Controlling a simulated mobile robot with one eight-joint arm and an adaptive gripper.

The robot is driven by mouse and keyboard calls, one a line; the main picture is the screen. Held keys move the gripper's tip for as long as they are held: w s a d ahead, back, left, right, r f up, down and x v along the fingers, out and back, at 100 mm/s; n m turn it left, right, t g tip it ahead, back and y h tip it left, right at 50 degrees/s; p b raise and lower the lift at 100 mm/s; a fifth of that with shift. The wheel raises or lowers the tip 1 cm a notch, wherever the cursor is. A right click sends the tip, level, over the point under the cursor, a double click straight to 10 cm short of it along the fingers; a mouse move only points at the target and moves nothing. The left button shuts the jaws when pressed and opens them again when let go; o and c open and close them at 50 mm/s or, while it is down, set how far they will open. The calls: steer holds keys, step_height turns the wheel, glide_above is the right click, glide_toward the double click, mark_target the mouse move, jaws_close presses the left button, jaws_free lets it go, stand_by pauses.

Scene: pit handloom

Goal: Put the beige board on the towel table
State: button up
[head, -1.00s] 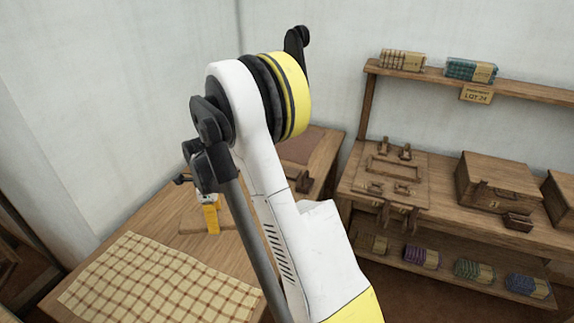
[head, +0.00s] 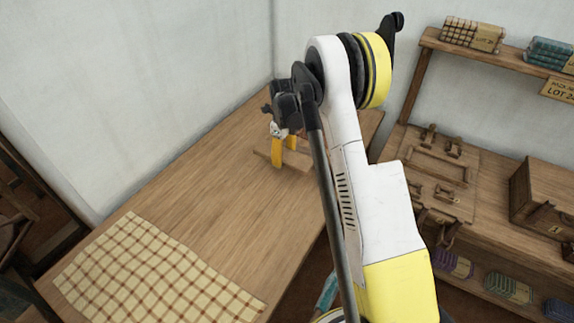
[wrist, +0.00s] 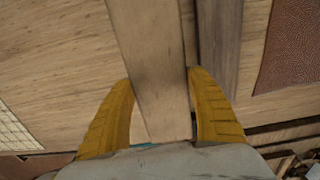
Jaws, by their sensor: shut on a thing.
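The beige board (wrist: 150,40) is a long, flat, pale wooden strip that runs between my gripper's two yellow fingers in the wrist view. My gripper (head: 284,158) is shut on it, with one finger along each side. In the head view the board (head: 301,162) shows as a small strip by the fingertips, over the far part of the towel table (head: 210,185). Whether it touches the tabletop is hard to tell. A yellow and brown checked towel (head: 150,272) lies flat on the near left of this table. The towel's edge also shows at the left of the wrist view (wrist: 14,130).
Bare tabletop lies between the towel and my gripper. White walls meet behind the table. At the right stands a wooden bench with a wooden box (head: 543,200), folded cloths on its lower shelf (head: 508,288) and more on the upper shelf (head: 472,35). A reddish-brown mat (wrist: 290,45) lies beyond.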

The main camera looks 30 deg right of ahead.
mark_target(284, 173)
step_height(284, 173, down, 7)
steer(key=shift+f+b, duration=0.1)
steer(key=shift+b, duration=0.8)
steer(key=shift+f, duration=0.2)
steer(key=o, duration=1.3)
steer(key=shift+r, duration=0.1)
steer(key=shift+r, duration=0.1)
